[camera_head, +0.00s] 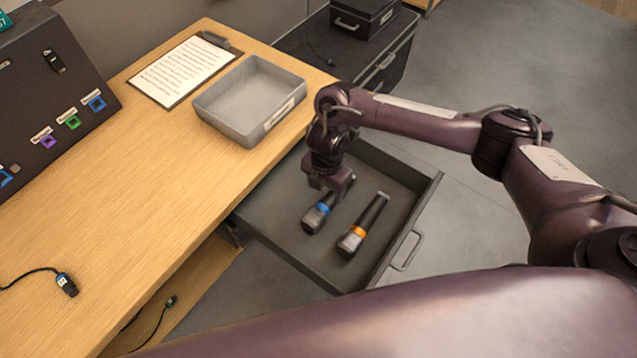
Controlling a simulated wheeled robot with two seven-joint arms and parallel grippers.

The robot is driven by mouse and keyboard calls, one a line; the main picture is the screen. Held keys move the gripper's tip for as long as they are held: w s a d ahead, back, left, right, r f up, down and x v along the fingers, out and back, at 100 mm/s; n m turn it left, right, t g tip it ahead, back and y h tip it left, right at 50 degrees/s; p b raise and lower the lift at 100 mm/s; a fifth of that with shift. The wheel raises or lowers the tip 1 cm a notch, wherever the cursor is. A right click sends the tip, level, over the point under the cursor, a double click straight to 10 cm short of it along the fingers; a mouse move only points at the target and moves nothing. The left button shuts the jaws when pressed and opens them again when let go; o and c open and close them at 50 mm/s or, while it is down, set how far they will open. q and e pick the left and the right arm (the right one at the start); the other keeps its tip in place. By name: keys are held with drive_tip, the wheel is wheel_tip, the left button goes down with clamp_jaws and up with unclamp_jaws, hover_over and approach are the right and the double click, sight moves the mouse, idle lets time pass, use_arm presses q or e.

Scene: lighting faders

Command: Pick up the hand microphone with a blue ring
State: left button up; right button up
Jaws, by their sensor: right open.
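The hand microphone with a blue ring (316,217) lies in the open drawer (290,251), its head toward the front left. A second microphone with an orange ring (352,240) lies beside it to the right, apart from it. My right gripper (331,184) points down over the handle end of the blue-ringed microphone and hides that end. It is open; I cannot tell whether its fingers touch or surround the handle. My left gripper is not in view.
On the wooden desk stand an empty grey tray (213,112), a clipboard (182,72) and a dark panel with coloured sockets (50,105). A cable plug (67,285) lies at the front left. The drawer walls surround the microphones. A black case (362,16) stands at the back.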

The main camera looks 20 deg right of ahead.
sight(326, 202)
drive_tip(key=shift+w+f, duration=0.1)
drive_tip(key=shift+w, duration=0.15)
drive_tip(key=shift+s+f, duration=0.1)
drive_tip(key=shift+f, duration=0.2)
drive_tip(key=shift+s+f, duration=0.4)
drive_tip(key=shift+f, duration=0.35)
drive_tip(key=shift+s+f+p, duration=0.2)
drive_tip(key=shift+f+p, duration=0.2)
drive_tip(key=shift+f, duration=0.85)
wheel_tip(326, 202, down, 2)
drive_tip(key=shift+w+f, duration=0.1)
drive_tip(key=shift+f, duration=0.15)
drive_tip(key=c, duration=0.8)
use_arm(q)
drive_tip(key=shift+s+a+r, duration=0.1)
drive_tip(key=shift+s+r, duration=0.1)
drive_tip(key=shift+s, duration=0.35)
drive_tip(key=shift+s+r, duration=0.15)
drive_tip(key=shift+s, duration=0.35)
use_arm(e)
drive_tip(key=shift+w, duration=0.1)
drive_tip(key=c, duration=0.4)
drive_tip(key=shift+c, duration=0.2)
